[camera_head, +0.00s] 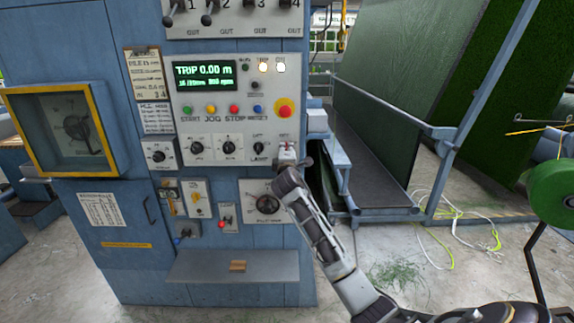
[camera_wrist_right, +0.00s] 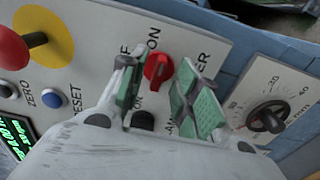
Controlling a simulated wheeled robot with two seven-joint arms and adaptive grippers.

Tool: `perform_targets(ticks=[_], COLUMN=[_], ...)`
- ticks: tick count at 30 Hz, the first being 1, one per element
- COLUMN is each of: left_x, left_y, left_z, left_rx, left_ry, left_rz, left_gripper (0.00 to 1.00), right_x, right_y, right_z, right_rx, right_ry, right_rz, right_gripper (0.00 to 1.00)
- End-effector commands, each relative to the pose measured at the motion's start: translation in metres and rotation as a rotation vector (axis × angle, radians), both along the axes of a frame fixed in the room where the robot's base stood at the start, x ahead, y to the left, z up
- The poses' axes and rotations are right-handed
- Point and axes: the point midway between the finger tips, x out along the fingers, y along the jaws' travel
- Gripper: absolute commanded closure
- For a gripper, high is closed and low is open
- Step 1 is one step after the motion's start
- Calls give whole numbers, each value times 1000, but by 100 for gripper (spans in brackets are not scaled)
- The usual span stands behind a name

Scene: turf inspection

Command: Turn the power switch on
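The control panel (camera_head: 236,122) is on the front of a blue cabinet. A red rotary switch (camera_wrist_right: 158,70) sits beside the lettering "ON" in the right wrist view; other lettering near it is partly covered, one piece ending in "ER". I cannot tell which mark the red switch points to. My right gripper (camera_wrist_right: 160,88) is open, its green-padded fingers on either side of the red switch; contact is not clear. In the head view my right gripper (camera_head: 288,160) is at the panel's lower right corner and hides most of the switch. My left gripper is not in view.
A black knob (camera_wrist_right: 143,120) sits close by between the fingers. A red emergency button (camera_head: 285,108) is just above, and a dial with a black knob (camera_head: 267,204) is below. A small shelf (camera_head: 233,265) juts out lower down. Turf machinery (camera_head: 385,150) stands to the right.

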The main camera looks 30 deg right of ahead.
Motion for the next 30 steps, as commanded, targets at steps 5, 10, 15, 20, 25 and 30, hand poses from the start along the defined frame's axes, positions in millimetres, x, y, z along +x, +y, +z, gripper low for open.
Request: perform_targets(ticks=[5,10,15,20,25,30], left_x=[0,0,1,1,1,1], left_y=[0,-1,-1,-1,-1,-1], left_z=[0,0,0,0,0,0], left_rx=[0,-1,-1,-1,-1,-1], left_ry=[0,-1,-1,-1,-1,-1], left_rz=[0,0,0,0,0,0], left_gripper=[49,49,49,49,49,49], right_x=[-15,-30,-45,-60,-75,-85], right_y=[9,18,28,37,46,52], right_z=[0,-1,0,0,-1,0], right_rx=[1,1,1,1,1,1], right_ry=[1,1,-1,-1,0,0], right_rz=[1,0,0,1,0,0], right_gripper=[68,68,68,68,68,68])
